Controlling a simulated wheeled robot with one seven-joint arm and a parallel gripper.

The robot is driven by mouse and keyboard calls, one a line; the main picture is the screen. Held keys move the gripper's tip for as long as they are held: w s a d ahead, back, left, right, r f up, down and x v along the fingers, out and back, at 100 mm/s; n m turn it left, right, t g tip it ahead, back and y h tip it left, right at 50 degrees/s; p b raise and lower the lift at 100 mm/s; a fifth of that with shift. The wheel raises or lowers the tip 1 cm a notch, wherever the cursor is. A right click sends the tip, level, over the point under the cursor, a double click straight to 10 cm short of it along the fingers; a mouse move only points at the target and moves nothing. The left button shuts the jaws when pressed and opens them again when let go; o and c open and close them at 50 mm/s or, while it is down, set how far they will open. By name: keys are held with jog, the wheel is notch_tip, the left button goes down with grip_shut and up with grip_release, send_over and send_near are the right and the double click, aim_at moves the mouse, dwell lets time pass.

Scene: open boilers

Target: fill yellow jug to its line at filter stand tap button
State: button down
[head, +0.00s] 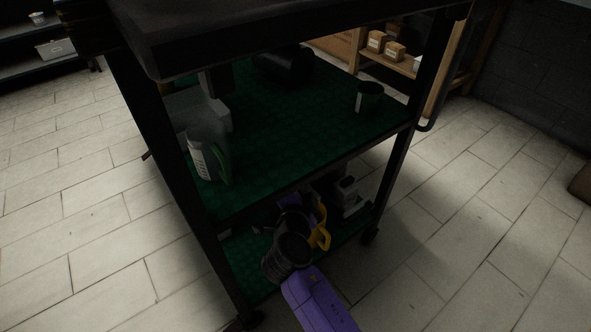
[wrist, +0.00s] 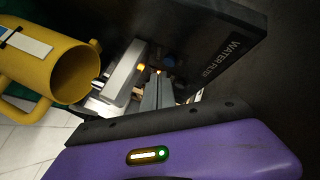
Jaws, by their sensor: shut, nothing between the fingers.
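The yellow jug (wrist: 40,62) is at the left of the wrist view, its mouth facing the camera and a white label on its side. Its contents and fill line cannot be made out. Part of the jug (head: 321,237) shows on the cart's lower shelf in the head view, beside my dark wrist. The filter stand (wrist: 228,50) is a dark panel lettered "WATER FILT…", with small amber lights near my fingertips. My gripper (wrist: 160,90) is shut and empty, close to the stand. Whether it touches the button cannot be told. My wrist hides the fingertips in the head view.
The black cart's middle green shelf (head: 290,135) hangs above my wrist. It holds a green-handled jug (head: 205,160), a grey appliance (head: 215,116), a dark can (head: 368,98) and a dark cylinder (head: 283,65). A cart leg (head: 397,168) stands at right. Tiled floor is open around.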

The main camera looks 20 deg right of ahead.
jog(key=s, duration=0.1)
jog(key=s+d, duration=0.1)
jog(key=s, duration=0.2)
jog(key=shift+s+d, duration=0.3)
jog(key=shift+s, duration=0.1)
dwell(0.5)
